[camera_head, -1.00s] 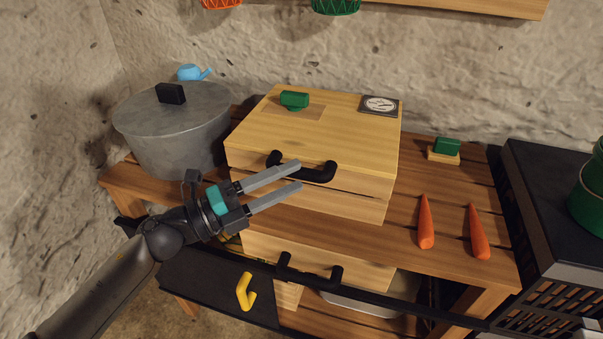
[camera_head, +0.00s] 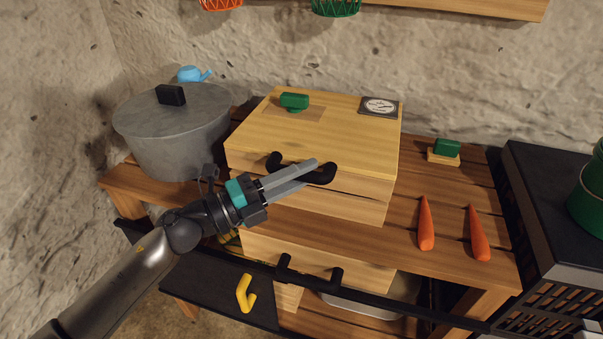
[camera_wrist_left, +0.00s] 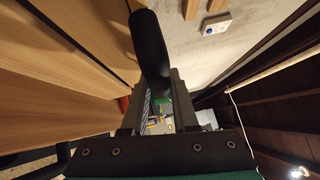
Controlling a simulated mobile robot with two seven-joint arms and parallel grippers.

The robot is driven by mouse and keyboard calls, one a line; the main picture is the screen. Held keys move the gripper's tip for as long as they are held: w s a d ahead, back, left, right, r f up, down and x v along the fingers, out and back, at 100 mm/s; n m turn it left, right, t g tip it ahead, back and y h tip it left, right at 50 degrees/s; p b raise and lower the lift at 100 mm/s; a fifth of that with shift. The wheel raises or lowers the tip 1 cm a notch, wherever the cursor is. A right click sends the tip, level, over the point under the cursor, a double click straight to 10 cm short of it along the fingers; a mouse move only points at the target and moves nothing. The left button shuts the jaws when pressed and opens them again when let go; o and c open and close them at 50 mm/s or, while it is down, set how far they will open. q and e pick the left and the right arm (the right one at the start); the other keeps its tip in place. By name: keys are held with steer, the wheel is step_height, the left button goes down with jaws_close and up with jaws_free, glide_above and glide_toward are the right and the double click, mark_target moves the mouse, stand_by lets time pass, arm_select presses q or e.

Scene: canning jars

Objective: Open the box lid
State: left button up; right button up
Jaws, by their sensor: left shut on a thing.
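The wooden box (camera_head: 300,135) stands on the slatted table with its lid (camera_head: 345,140) down. A black bar handle (camera_head: 320,178) is on the lid's front edge. My left gripper (camera_head: 312,172) reaches in from the lower left, its two grey fingers at the handle. It is shut on the handle. In the left wrist view, the black handle (camera_wrist_left: 150,50) runs down between the fingers (camera_wrist_left: 155,105). The finger contact is partly hidden in the head view. My right gripper is not in view.
A grey pot (camera_head: 175,130) stands left of the box. A dark stove stands far right.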

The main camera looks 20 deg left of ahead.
arm_select(q)
jaws_close()
stand_by(0.9)
